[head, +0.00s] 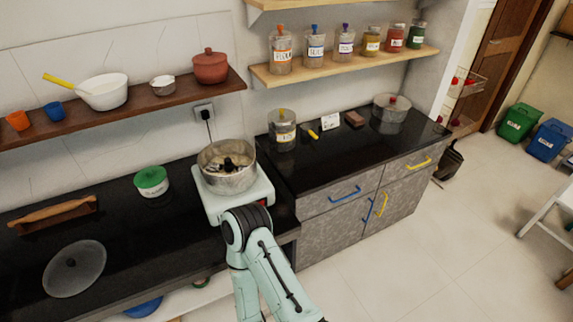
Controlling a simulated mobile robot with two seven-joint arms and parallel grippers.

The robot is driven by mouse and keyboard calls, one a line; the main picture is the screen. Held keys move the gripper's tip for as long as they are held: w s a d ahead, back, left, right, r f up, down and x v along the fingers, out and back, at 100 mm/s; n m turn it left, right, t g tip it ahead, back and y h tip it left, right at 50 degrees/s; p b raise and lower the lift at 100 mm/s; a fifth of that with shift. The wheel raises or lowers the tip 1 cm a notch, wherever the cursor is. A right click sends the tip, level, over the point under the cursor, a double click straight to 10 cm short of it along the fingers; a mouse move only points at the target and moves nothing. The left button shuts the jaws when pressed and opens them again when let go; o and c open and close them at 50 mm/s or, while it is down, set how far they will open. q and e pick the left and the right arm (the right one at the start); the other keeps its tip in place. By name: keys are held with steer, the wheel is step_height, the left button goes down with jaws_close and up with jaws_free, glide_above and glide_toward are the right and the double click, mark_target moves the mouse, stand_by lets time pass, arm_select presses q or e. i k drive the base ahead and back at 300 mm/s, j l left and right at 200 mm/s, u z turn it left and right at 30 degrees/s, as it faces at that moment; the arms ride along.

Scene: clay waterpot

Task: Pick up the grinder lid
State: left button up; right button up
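A round, glassy lid with a dark knob (74,267) lies flat on the black counter at the lower left. It looks like the grinder lid. The grinder (228,168) is a steel bowl on a pale mint base at the counter's right end. Its top is uncovered, and a dark centre piece and pale contents show inside. One of my arms is bent in front of the grinder at the bottom middle and overlaps its base in the picture. Neither of my grippers shows, so I cannot see what they hold.
The right counter (345,150) holds a labelled jar (282,130) and a pot (390,108). A wooden shelf (130,105) hangs above the left counter.

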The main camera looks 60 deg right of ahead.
mark_target(77, 266)
steer(key=l+z, duration=0.1)
steer(key=z, duration=1.35)
steer(key=u, duration=1.45)
steer(key=j+z, duration=0.1)
steer(key=z, duration=0.3)
steer(key=i+j+z, duration=0.1)
steer(key=z, duration=0.3)
steer(key=j+z, duration=0.15)
steer(key=z, duration=0.25)
steer(key=j+z, duration=0.15)
steer(key=z, duration=0.25)
steer(key=k+j+z, duration=0.1)
steer(key=j+z, duration=0.15)
steer(key=k+j+z, duration=0.1)
steer(key=j+z, duration=0.15)
steer(key=j, duration=0.15)
steer(key=k+j+z, duration=0.35)
steer(key=j, duration=0.25)
steer(key=k+j, duration=0.2)
steer(key=k+j+z, duration=0.15)
steer(key=j, duration=0.3)
